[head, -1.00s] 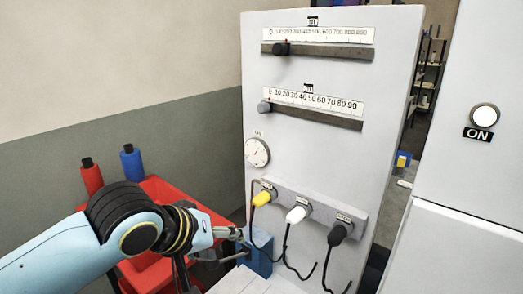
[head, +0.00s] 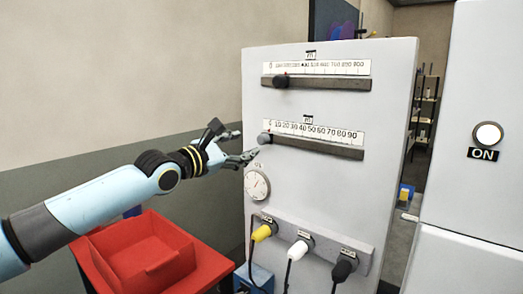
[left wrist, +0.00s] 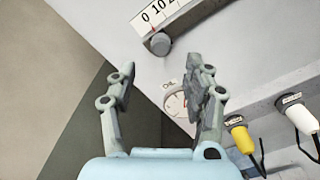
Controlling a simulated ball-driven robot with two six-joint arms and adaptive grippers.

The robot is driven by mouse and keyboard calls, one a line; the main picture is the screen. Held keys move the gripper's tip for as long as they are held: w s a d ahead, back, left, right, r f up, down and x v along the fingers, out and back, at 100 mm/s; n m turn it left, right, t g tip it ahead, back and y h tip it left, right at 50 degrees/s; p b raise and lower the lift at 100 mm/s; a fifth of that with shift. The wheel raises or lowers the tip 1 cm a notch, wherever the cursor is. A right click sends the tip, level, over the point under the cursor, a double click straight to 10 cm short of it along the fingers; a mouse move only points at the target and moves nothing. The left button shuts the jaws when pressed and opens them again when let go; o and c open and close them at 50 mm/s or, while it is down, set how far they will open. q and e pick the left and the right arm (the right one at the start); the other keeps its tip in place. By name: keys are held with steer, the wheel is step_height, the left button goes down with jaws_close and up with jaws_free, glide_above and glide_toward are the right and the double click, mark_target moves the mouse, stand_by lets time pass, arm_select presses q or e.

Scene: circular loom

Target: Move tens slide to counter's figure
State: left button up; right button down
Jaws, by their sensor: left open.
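The tens slide's grey knob (head: 265,138) sits at the 0 end of the lower bar (head: 315,147), under a scale marked 0 to 90. In the left wrist view the knob (left wrist: 160,43) lies just beyond the fingertips, roughly between them. My left gripper (head: 244,146) is open and empty, just left of the knob and apart from it. It also shows in the left wrist view (left wrist: 161,70). In the wrist view a finger partly covers the dial (left wrist: 176,104). My right gripper is out of view.
An upper slide has a black knob (head: 282,81) near its left end. Yellow (head: 262,233), white (head: 298,250) and black (head: 343,269) plugs with cables stick out below. A red bin (head: 145,250) stands at lower left. A lit ON button (head: 488,134) is at right.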

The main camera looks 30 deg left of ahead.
mark_target(260, 141)
arm_select(q)
steer(key=w+b, duration=0.1)
steer(key=w, duration=0.1)
steer(key=w+b, duration=0.1)
steer(key=w, duration=0.4)
steer(key=shift+w+d+f+b, duration=0.1)
steer(key=shift+w+d+b, duration=0.2)
steer(key=shift+b, duration=0.1)
steer(key=shift+w, duration=0.4)
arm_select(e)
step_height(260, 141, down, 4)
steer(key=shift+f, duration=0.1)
arm_select(q)
jaws_close()
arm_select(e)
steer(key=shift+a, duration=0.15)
